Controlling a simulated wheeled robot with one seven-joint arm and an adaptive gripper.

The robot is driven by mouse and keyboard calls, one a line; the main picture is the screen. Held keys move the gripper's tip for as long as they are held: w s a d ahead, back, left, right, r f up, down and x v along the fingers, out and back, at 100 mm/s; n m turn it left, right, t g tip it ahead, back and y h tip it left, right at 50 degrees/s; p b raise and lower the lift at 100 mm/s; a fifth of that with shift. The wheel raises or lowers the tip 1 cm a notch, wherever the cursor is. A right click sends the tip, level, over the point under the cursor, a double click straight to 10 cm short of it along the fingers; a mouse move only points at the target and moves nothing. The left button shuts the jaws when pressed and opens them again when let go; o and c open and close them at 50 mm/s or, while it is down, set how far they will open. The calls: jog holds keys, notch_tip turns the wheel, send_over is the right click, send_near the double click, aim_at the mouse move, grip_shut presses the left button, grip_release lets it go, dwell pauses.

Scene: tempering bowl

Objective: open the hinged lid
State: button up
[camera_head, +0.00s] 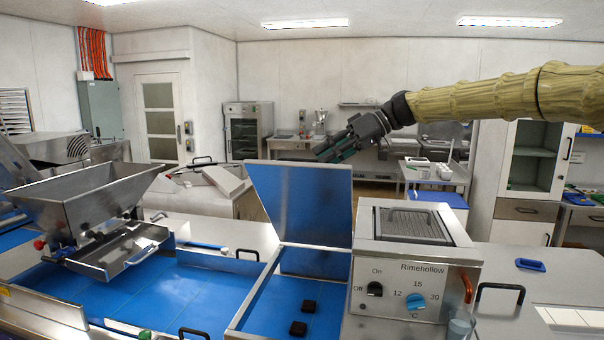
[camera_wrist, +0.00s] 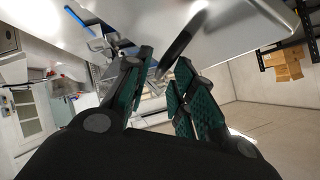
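A flat lid with a blue inner face (camera_head: 305,205) stands raised, close to upright, over a shallow blue-floored compartment (camera_head: 262,300) left of the Rimehollow unit. My gripper (camera_head: 328,152) hangs just above the lid's top edge, toward its right end. In the wrist view my gripper (camera_wrist: 164,62) has its green-padded fingers spread, with nothing held between them. A dark bar, seemingly a handle (camera_wrist: 184,38), shows beyond the fingertips against a bright metal surface (camera_wrist: 235,30). I cannot tell whether a finger touches it.
A steel hopper (camera_head: 85,192) stands left.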

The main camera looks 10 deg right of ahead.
aim_at(304, 163)
jog(key=d+r+m+y+b, duration=0.1)
jog(key=d+y, duration=0.2)
jog(key=d, duration=0.2)
jog(key=p+x, duration=0.1)
jog(key=x, duration=0.1)
jog(key=p+x, duration=0.1)
jog(key=x, duration=0.2)
jog(key=p+x, duration=0.1)
jog(key=x, duration=0.2)
jog(key=shift+s+a+r, duration=0.15)
jog(key=shift+s+r, duration=0.05)
jog(key=shift+r, duration=0.05)
jog(key=shift+f+p+x, duration=0.2)
jog(key=shift+p+x, duration=0.4)
jog(key=shift+x, duration=0.5)
jog(key=shift+w+a+f, duration=0.15)
jog(key=shift+a, duration=0.4)
jog(key=shift+d, duration=0.25)
grip_shut()
jog(key=shift+a, duration=0.15)
jog(key=shift+c, duration=2)
grip_release()
